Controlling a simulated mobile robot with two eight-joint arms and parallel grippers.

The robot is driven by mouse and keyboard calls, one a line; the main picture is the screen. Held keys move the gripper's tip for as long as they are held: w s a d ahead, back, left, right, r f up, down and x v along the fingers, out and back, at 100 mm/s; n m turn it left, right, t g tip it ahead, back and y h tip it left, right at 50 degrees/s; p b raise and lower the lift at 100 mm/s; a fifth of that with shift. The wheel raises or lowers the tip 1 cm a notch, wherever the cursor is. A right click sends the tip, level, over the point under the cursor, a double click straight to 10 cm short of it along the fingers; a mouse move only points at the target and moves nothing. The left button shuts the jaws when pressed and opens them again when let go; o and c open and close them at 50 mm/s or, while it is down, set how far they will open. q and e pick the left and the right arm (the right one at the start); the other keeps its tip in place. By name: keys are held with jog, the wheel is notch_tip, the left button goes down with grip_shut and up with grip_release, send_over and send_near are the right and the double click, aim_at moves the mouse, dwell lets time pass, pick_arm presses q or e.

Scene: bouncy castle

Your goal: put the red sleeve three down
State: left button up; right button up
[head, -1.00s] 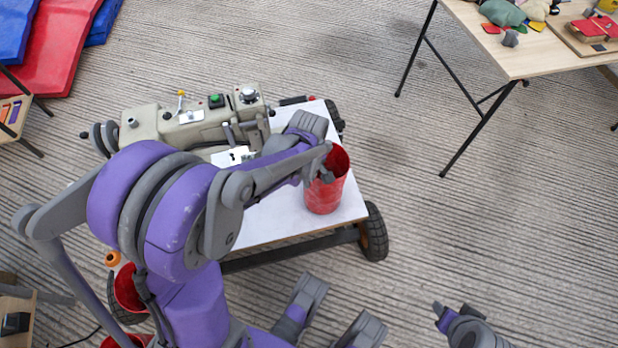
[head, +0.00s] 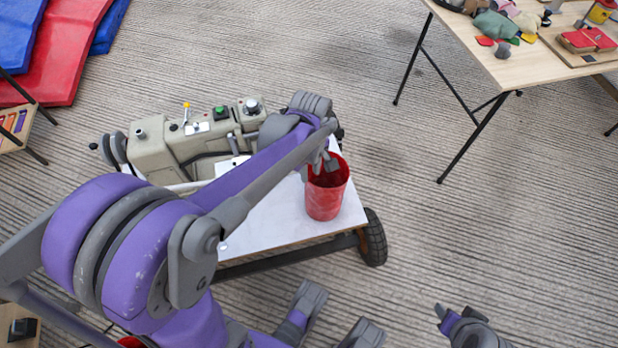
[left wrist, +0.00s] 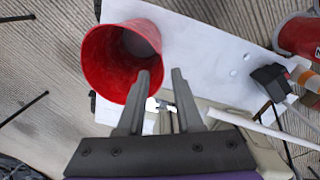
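A red sleeve (head: 326,196), open at the top like a cup, stands upright on the white top of a wheeled cart (head: 272,220), near its right end. In the left wrist view the sleeve (left wrist: 105,60) is at the upper left, its mouth facing the camera. My left gripper (head: 326,164) is at the sleeve's rim. In the left wrist view its two fingers (left wrist: 158,74) are apart with a clear gap. The left finger overlaps the rim and the right one is outside. I cannot tell whether they touch it. My right gripper (head: 442,318) seems to show at the lower right, its opening unclear.
A beige machine (head: 180,145) with knobs stands on the cart's far left. A second red object (left wrist: 300,36) shows in the left wrist view. A wooden table (head: 515,65) with small items stands at upper right. Red and blue mats (head: 62,60) lie at upper left.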

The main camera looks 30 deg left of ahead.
pick_arm(q)
notch_tip(320, 180, up, 2)
jog(key=shift+r, duration=0.15)
jog(key=s+d+m+t, duration=0.2)
jog(key=s+d+m, duration=0.1)
jog(key=s+m, duration=0.3)
jog(key=s+d+m+t, duration=0.2)
jog(key=s+d+m, duration=0.2)
jog(key=s+m, duration=0.3)
jog(key=shift+s+d+r+m+t, duration=0.15)
jog(key=shift+d+r+m+t, duration=0.15)
jog(key=shift+m, duration=0.4)
jog(key=shift+a, duration=0.1)
